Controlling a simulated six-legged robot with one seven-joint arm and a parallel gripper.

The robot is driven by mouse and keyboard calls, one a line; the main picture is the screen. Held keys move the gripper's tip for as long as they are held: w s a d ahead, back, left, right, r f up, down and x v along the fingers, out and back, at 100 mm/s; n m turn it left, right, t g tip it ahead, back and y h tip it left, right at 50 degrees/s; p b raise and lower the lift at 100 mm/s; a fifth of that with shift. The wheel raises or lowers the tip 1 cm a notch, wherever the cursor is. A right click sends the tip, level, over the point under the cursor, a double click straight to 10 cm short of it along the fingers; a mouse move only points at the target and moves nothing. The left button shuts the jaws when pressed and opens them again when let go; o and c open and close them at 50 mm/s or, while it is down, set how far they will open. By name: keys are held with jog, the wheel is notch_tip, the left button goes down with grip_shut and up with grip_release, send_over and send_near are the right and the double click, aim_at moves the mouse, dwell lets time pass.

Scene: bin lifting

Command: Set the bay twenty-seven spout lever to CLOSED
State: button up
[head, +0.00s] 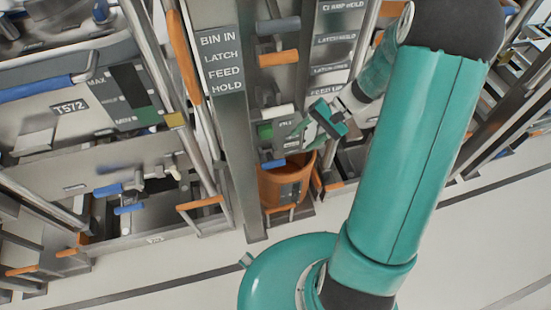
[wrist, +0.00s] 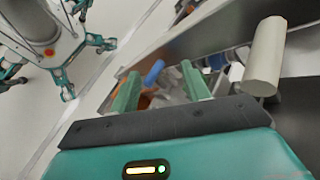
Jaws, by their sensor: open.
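My gripper (head: 308,130) reaches into the bay above an orange bin (head: 284,186) in the head view. In the wrist view its two green fingers (wrist: 160,72) stand apart with nothing held between them. A small blue handle (head: 272,164) sits just above the bin's rim, below my gripper. In the wrist view a blue handle (wrist: 153,73) shows beyond and between the fingers. A white cylindrical handle (wrist: 265,57) is close on the right, apart from the fingers. I cannot read a bay number or a CLOSED mark, so I cannot tell which handle is the spout lever.
A post with a sign (head: 221,62) reading BIN IN, LATCH, FEED, HOLD stands left of the bin. The bay marked TS72 (head: 70,107), with blue and orange handles, is farther left. A labelled panel (head: 338,40) is at upper right. Pale floor (head: 170,270) lies clear in front.

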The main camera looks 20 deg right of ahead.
aim_at(276, 163)
jog(key=w+d+f+m+t+y, duration=0.1)
jog(key=d+f+m+t+y, duration=0.15)
jog(key=f, duration=0.45)
jog(key=d+f+m+t+y, duration=0.2)
jog(key=f+m, duration=0.1)
jog(key=f, duration=0.5)
jog(key=x, duration=1.3)
jog(key=shift+w+a, duration=0.15)
jog(key=shift+w, duration=0.05)
grip_shut()
